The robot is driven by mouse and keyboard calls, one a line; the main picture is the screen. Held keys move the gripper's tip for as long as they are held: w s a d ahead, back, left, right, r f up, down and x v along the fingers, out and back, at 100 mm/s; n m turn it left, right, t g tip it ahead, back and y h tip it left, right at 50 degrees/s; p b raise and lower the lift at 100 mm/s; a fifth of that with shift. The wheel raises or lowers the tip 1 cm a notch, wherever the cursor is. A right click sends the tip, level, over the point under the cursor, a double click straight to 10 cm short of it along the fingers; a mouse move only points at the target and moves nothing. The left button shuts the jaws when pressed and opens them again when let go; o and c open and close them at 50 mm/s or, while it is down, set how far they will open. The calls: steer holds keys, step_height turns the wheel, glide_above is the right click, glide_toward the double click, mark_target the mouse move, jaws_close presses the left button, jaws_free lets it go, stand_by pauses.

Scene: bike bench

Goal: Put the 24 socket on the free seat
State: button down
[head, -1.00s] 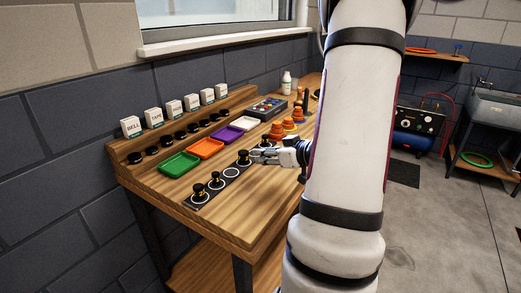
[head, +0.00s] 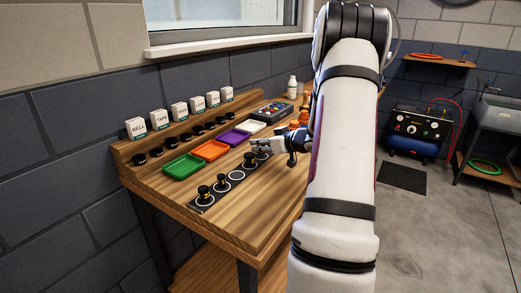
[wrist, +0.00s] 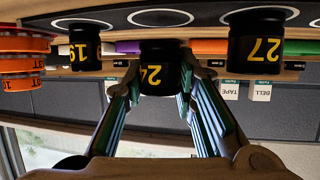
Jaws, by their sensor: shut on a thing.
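The 24 socket (wrist: 150,78), black with a yellow number, is between my gripper's fingers (wrist: 158,88) in the wrist view, which is upside down. My gripper is shut on it. An empty white-ringed seat (wrist: 160,17) shows whole beside its base, so the socket appears clear of the seat. In the head view my gripper (head: 254,146) is over the black strip, and I cannot make out the 24 socket there. Another empty ringed seat (head: 237,175) lies farther left on the strip. The 27 socket (wrist: 256,48) and 19 socket (wrist: 84,48) stand on either side.
Two more sockets (head: 204,194) stand at the strip's near end. Green (head: 183,167), orange (head: 211,150), purple and white trays lie behind the strip. Small labelled boxes (head: 159,119) line the back shelf. Orange stacked pieces (wrist: 22,55) stand beyond the 19 socket.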

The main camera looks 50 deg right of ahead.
steer(key=shift+f, duration=0.75)
steer(key=c, duration=1.3)
jaws_free()
steer(key=shift+f, duration=0.15)
